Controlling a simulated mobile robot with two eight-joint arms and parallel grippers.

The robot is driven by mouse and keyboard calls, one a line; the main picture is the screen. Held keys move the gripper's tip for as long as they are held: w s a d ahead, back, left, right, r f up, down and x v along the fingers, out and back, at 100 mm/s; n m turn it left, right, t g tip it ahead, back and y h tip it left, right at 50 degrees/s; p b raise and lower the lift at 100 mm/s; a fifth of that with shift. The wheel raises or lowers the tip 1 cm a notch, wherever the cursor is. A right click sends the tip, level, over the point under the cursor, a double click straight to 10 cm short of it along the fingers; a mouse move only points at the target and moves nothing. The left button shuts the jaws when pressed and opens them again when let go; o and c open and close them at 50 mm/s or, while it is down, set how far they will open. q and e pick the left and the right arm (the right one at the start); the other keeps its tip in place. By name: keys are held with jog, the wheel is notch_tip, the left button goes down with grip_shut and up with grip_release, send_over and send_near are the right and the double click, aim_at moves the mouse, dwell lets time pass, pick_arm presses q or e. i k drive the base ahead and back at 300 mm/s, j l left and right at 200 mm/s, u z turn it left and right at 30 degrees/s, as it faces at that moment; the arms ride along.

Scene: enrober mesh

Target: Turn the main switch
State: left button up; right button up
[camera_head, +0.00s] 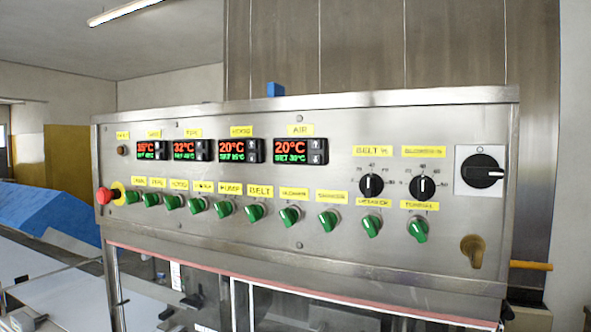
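A steel control panel (400,265) faces me and fills the middle of the view. At its right end a large black rotary knob (483,171) sits on a white square plate; it looks like the main switch, though I can read no label on it. Its handle points roughly to the right, close to horizontal. Nothing touches or covers it. Neither of my grippers can be made out in the view.
Left of the knob are two smaller black dials (371,186), a row of green knobs (254,213), red and green displays (300,151) and a red emergency button (104,195). A brass-coloured lever (472,250) sticks out below the knob. A blue sloped cover (45,205) stands at left.

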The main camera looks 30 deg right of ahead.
aim_at(479, 171)
jog(key=k+z, duration=0.1)
jog(key=z, duration=0.75)
jog(key=k+l+z, duration=0.1)
jog(key=z, duration=0.35)
jog(key=l+z, duration=0.1)
jog(key=z, duration=0.35)
jog(key=k, duration=0.05)
